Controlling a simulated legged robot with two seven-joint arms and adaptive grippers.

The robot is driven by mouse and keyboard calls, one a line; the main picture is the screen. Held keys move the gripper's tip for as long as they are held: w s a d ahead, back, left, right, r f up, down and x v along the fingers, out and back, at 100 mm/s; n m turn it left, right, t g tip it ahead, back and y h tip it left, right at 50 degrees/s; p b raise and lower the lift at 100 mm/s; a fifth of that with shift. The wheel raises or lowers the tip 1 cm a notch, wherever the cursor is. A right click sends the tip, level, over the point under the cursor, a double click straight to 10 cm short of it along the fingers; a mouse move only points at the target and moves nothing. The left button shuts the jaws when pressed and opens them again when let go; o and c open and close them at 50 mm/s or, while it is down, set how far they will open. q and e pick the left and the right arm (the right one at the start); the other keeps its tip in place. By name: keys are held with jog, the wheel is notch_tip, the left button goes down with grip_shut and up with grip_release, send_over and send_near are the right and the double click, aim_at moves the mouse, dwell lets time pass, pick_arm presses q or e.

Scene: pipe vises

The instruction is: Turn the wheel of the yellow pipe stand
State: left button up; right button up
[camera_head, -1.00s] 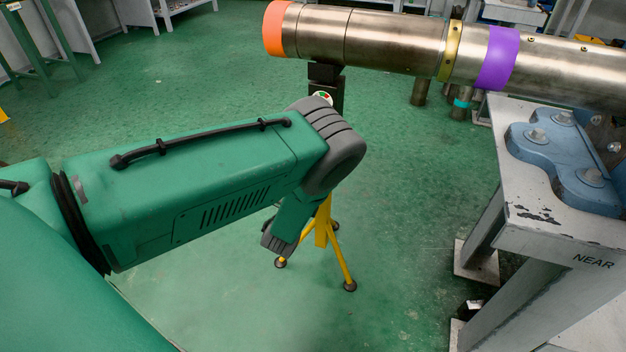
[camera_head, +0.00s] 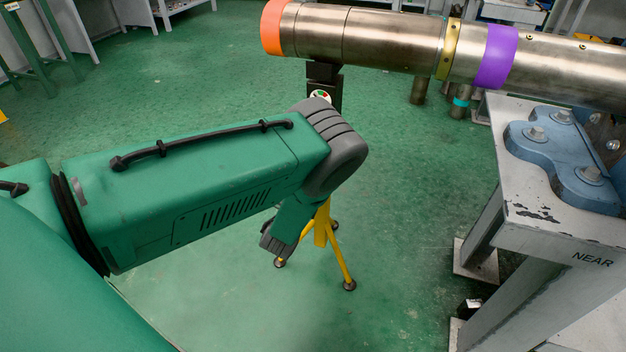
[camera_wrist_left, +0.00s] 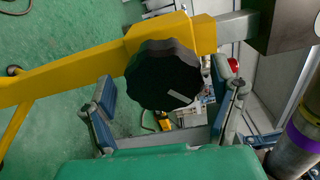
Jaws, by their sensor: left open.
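The yellow pipe stand (camera_head: 341,266) stands under the orange-banded end of the pipe, mostly hidden behind my left arm in the head view. Its wheel is hidden there. In the left wrist view the wheel is a black, lobed knob (camera_wrist_left: 163,76) on the yellow post (camera_wrist_left: 85,68), with a light mark on its face. My left gripper (camera_wrist_left: 167,84) is open, its blue-padded fingers on either side of the wheel. A gap shows between the left finger and the wheel; the right finger is close to the rim, and contact cannot be told. My right gripper is out of view.
The steel pipe (camera_head: 390,42), with orange, yellow and purple bands, spans the top right. A grey bench (camera_head: 520,205) marked NEAR, bearing a blue bracket (camera_head: 565,160), stands at right. Green floor (camera_head: 430,250) is clear between stand and bench.

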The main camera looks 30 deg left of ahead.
pick_arm(q)
jog(key=v, duration=1.2)
jog(key=shift+w+f, duration=0.1)
dwell(1.0)
jog(key=w+a+n+b, duration=0.1)
jog(key=w+n, duration=0.3)
jog(key=n, duration=0.3)
jog(key=w+n+b, duration=0.1)
jog(key=w+n, duration=0.3)
jog(key=n, duration=0.3)
jog(key=w+a+n+b, duration=0.1)
jog(key=w+n, duration=0.3)
jog(key=n, duration=0.3)
jog(key=shift+a+n+b, duration=0.3)
jog(key=shift+a, duration=0.05)
jog(key=shift+w+a, duration=0.15)
jog(key=shift+w, duration=0.5)
